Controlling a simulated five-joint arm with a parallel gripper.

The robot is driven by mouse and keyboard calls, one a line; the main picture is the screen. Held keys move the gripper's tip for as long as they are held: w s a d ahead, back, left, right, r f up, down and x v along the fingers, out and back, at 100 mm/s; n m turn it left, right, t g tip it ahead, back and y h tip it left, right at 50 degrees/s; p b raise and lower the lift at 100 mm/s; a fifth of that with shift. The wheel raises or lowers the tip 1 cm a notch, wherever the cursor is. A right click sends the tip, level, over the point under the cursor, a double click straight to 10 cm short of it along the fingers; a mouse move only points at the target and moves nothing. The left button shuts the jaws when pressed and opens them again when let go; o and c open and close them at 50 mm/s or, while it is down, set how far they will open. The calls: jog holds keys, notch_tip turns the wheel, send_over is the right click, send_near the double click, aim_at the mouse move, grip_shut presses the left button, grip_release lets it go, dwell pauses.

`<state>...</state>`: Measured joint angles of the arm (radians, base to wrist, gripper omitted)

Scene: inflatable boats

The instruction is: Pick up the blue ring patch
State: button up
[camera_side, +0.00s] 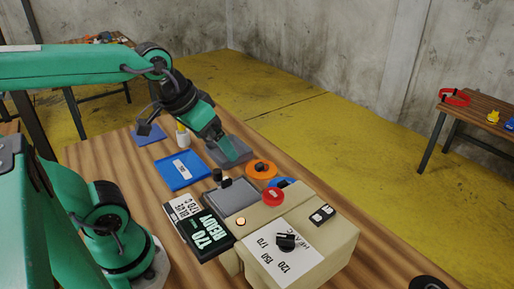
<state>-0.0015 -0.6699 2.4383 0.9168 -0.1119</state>
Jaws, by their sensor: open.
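The blue ring patch (285,182) is at the middle of the table, just behind the beige machine. The machine hides its near part, so only part of its blue rim shows. My gripper (230,154) points down above a grey flat block, to the left of the blue patch and apart from it. Its jaws are open and nothing shows between them. An orange ring patch (262,175) with a dark centre piece lies between my gripper and the blue patch.
A blue tray (174,180), a small bottle (182,136) and the grey block (240,158) stand on the wooden table (110,155).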

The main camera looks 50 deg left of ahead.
jog(key=shift+s+f+m, duration=0.35)
jog(key=shift+s+m, duration=0.25)
jog(key=shift+s, duration=0.15)
jog(key=c, duration=1)
jog(key=shift+c, duration=0.2)
